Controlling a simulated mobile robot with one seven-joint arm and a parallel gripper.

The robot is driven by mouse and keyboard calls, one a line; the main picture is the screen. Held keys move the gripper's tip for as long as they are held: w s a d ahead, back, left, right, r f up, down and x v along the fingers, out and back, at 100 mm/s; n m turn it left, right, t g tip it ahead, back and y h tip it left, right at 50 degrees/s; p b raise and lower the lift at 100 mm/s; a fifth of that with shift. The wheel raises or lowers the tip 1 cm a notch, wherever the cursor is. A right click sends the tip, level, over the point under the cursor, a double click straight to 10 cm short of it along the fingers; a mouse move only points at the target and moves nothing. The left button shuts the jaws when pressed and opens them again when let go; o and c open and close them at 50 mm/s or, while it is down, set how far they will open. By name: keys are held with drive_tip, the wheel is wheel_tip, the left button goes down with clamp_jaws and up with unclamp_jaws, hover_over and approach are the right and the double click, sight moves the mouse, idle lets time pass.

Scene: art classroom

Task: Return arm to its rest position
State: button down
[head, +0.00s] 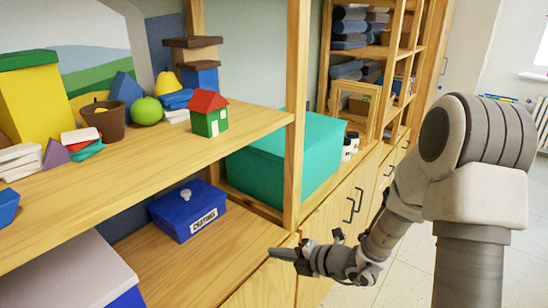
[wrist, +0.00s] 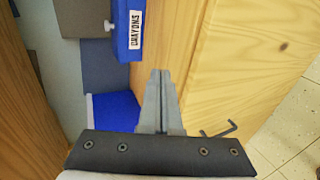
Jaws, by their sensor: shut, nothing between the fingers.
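My gripper (head: 281,252) is shut and empty at the front of the lower shelf in the head view. In the wrist view its fingers (wrist: 161,78) are together, with nothing between them. My arm bends down from the right side of the head view toward the shelf front. The blue crayons box (head: 188,212) with a pale knob sits on the lower shelf (head: 215,262), apart from my gripper. The same box shows at the top of the wrist view (wrist: 132,28).
A toy house (head: 208,113), a green apple (head: 147,110) and blocks crowd the upper shelf (head: 120,165). Cabinet doors with black handles (head: 357,200) lie behind my arm. Open floor (head: 405,262) shows at right.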

drive_tip(key=s+a+r+n+g+h+p, duration=0.1)
drive_tip(key=s+r+n+g, duration=0.2)
drive_tip(key=s+r+n, duration=0.65)
drive_tip(key=s+r+n+g+h+p, duration=0.15)
drive_tip(key=s+r+n, duration=0.3)
drive_tip(key=n, duration=1.05)
drive_tip(key=s+d+r+n+t+h+p, duration=0.1)
drive_tip(key=s+d+r+n+h, duration=0.3)
drive_tip(key=n, duration=0.5)
drive_tip(key=s+d+r+n+t+h+p, duration=0.1)
drive_tip(key=s+d+r+n+h, duration=0.2)
drive_tip(key=s+d+r+n, duration=0.2)
drive_tip(key=d+r+n, duration=0.2)
drive_tip(key=d+n, duration=0.2)
drive_tip(key=shift+d+h, duration=0.15)
drive_tip(key=shift+h, duration=0.2)
drive_tip(key=shift+n, duration=0.25)
